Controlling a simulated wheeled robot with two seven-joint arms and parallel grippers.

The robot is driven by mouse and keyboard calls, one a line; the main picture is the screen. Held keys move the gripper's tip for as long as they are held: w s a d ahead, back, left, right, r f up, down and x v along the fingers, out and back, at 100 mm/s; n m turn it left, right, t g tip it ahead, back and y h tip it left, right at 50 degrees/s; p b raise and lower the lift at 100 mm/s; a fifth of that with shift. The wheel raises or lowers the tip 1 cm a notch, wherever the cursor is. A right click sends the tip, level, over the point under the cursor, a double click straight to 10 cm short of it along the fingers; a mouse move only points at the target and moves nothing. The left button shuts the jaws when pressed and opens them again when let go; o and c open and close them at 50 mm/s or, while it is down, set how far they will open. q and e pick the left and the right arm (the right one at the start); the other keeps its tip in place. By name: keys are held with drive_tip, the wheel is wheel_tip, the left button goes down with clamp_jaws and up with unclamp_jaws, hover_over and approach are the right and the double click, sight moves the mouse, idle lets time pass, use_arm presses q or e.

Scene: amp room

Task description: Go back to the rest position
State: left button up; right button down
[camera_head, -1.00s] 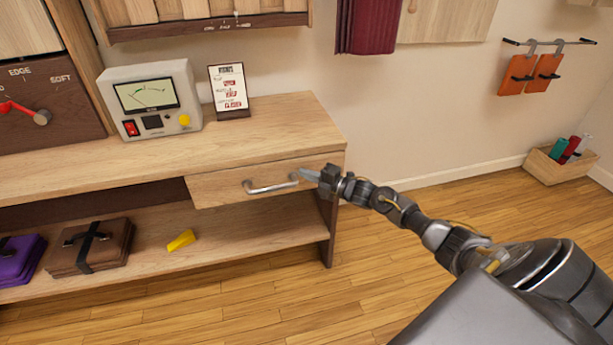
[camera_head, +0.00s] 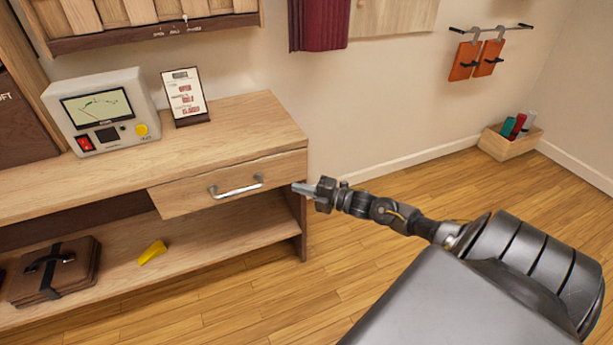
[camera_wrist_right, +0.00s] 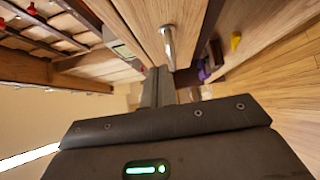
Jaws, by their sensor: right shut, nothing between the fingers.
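My right gripper (camera_head: 302,189) is shut and empty, just right of the workbench's right end in the head view. Its fingers point left toward the drawer (camera_head: 232,184), with a gap to the metal drawer handle (camera_head: 236,187). My left gripper is in neither view.
The wooden bench (camera_head: 255,125) bears a meter box (camera_head: 100,110) and a card stand (camera_head: 185,97). Its lower shelf (camera_head: 205,248) holds a brown case (camera_head: 55,270) and a yellow wedge (camera_head: 152,252). A crate (camera_head: 508,145) stands by the far wall. The floor on the right is open.

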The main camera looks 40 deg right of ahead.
drive_tip(key=shift+v, duration=0.85)
drive_tip(key=shift+a, duration=0.1)
